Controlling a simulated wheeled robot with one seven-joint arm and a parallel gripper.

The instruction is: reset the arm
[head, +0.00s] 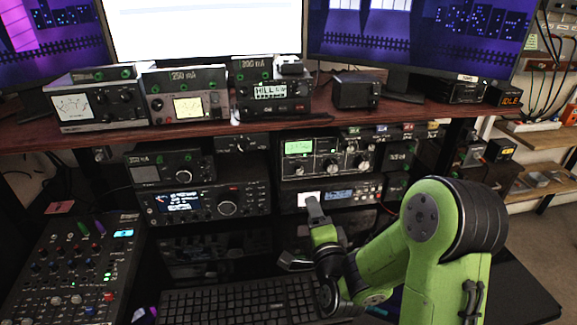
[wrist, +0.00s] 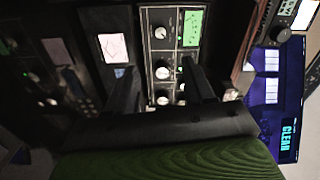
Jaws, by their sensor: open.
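My green arm reaches in from the right in the head view. My gripper (head: 301,236) is in front of the lower radios, with one dark finger pointing up and the other to the left. In the wrist view my gripper (wrist: 160,90) is open, with nothing held between its two dark fingers. The tuner (head: 343,144), with a green display and a row of knobs, stands above and beyond the gripper. In the wrist view the tuner (wrist: 147,38) appears turned sideways, its knobs partly seen between the fingers. I cannot tell whether a finger touches anything.
A radio with a white meter (head: 357,193) sits just beyond my gripper. Another radio (head: 244,201) is left of it. A keyboard (head: 235,303) lies below, and a mixer (head: 75,262) stands at left. The red-brown shelf (head: 215,130) overhangs the radios and carries more boxes and monitors.

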